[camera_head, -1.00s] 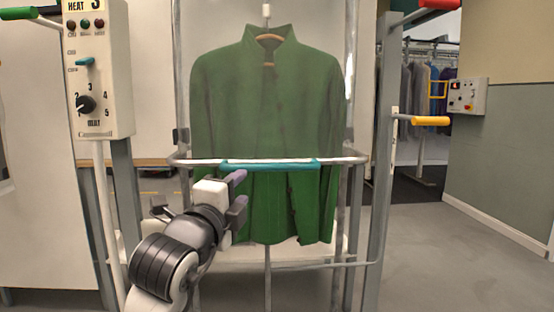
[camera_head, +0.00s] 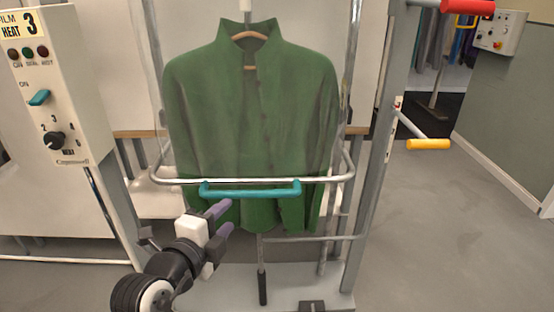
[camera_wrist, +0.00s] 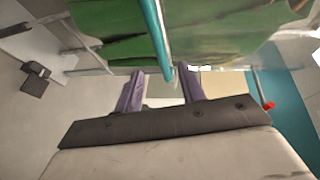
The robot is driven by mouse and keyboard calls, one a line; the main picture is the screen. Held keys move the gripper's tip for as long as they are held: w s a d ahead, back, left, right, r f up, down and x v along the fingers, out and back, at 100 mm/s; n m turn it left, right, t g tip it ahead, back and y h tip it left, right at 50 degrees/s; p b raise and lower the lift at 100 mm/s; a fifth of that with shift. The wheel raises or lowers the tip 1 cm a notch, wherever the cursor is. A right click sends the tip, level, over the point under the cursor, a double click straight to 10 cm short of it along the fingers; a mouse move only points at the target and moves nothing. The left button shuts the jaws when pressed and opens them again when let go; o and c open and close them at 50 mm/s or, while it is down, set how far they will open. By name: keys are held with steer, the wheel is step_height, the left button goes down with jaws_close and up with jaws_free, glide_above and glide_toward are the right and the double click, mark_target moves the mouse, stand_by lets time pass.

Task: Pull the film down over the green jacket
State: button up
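The green jacket (camera_head: 250,110) hangs on a hanger inside an upright metal frame. A metal hoop (camera_head: 170,180) with a teal handle (camera_head: 250,190) crosses in front of its lower part. The jacket looks hazy above the hoop, as if behind clear film; the film's edges cannot be made out. My gripper (camera_head: 226,217) is just below the handle's left end in the head view. In the wrist view, its purple fingers (camera_wrist: 162,88) are apart, and the teal bar (camera_wrist: 158,35) reaches down into view between them. Contact cannot be told.
A control box (camera_head: 55,85) with lamps and a knob stands left. Red (camera_head: 467,7) and yellow (camera_head: 428,144) handles stick out from the right post. A wall panel (camera_head: 498,33) is at the far right. The floor at right is clear.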

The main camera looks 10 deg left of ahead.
mark_target(254, 191)
steer(key=p+x, duration=0.3)
steer(key=x, duration=1)
steer(key=shift+w+d+p, duration=0.2)
steer(key=shift+w+p, duration=0.1)
steer(key=shift+p, duration=0.05)
steer(key=shift+f, duration=0.15)
jaws_close()
